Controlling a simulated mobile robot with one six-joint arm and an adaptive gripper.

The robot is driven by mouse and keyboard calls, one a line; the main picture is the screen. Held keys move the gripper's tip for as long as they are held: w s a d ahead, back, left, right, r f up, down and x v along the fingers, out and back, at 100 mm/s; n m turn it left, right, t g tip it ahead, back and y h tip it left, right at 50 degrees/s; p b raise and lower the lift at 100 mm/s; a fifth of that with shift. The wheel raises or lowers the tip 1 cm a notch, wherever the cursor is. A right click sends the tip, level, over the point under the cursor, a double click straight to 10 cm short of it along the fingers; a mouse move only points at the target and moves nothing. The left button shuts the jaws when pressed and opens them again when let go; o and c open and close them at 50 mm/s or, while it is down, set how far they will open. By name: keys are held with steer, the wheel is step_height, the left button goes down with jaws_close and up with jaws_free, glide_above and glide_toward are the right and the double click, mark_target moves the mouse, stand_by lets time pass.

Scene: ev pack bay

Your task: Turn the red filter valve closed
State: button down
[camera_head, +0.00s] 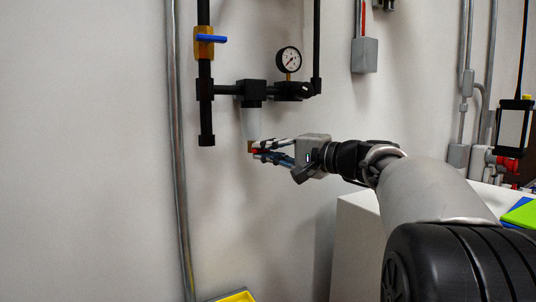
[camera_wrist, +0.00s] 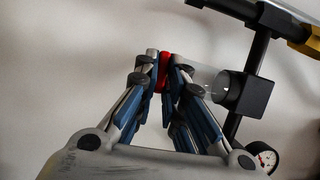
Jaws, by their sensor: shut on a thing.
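The red filter valve (camera_wrist: 163,72) is a small red part between my fingertips in the wrist view. In the head view only a little red shows at the fingertips, below the clear filter bowl (camera_head: 251,122); the rest is hidden by my fingers. My gripper (camera_head: 254,150) reaches in from the right and is shut on the red valve. In the wrist view my gripper (camera_wrist: 163,70) has a finger on each side of the valve. How far the valve is turned cannot be told.
Black pipework (camera_head: 206,110) with a blue-handled valve (camera_head: 212,39) runs above and left of the filter. A pressure gauge (camera_head: 289,60) sits above my gripper. A grey conduit (camera_head: 178,160) runs down the wall at left. A white cabinet (camera_head: 355,240) stands below my arm.

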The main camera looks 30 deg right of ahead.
steer(key=shift+m, duration=0.3)
stand_by(0.4)
steer(key=c, duration=1.7)
jaws_free()
steer(key=v, duration=1.2)
steer(key=shift+f, duration=0.25)
